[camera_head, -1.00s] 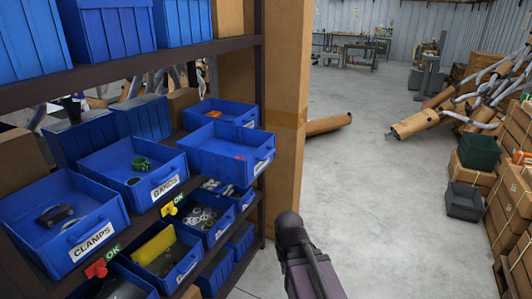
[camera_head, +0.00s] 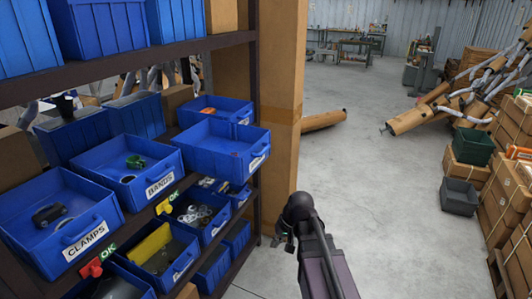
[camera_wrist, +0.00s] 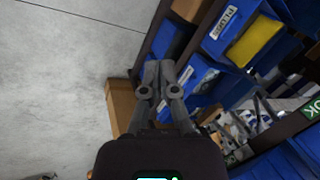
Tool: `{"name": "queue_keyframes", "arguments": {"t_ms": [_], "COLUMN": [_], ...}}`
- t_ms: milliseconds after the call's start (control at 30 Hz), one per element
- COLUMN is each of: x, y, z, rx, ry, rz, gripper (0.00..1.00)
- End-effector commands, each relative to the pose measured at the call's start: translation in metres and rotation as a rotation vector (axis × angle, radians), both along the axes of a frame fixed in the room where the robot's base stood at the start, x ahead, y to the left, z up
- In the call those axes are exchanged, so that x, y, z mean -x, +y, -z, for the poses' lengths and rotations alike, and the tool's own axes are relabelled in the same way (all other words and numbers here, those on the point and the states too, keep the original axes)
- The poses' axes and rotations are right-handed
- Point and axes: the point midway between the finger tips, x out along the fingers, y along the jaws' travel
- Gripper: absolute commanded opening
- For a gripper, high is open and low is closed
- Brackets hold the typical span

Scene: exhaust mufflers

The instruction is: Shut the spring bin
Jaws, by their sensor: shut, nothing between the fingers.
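The shelf holds a row of blue open-top bins. A right-hand bin (camera_head: 205,157) sticks out farther than its neighbours, with an orange item inside; its front label is too small to read, so I cannot confirm it is the spring bin. The bins to its left are labelled BANDS (camera_head: 130,172) and CLAMPS (camera_head: 55,235). My gripper (camera_head: 279,240) is low beside the shelf's right end, below and right of that bin, partly hidden by my arm. In the wrist view my gripper (camera_wrist: 158,70) has its fingers together, empty, with lower bins behind.
Lower bins, one with a yellow block (camera_head: 149,243), sit beneath the row. A cardboard-coloured post (camera_head: 281,100) stands behind the shelf's right end. Grey floor (camera_head: 390,220) is clear to the right. Stacked crates (camera_head: 500,200) and a grey bin (camera_head: 459,197) stand far right.

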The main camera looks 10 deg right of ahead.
Motion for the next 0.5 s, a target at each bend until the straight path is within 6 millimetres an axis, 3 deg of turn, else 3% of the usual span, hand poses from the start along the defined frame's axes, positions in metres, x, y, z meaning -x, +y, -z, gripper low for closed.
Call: {"name": "queue_keyframes", "arguments": {"t_ms": [33,267,500], "x": [-0.021,-0.090,-0.158], "y": [-0.002,-0.014,-0.050], "z": [-0.004,-0.036,-0.084], "rx": [-0.065,-0.375,-0.692], "ry": [-0.016,-0.107,-0.218], "rz": [0.024,0.131,0.249], "gripper": [0.00,0.00,0.00]}}
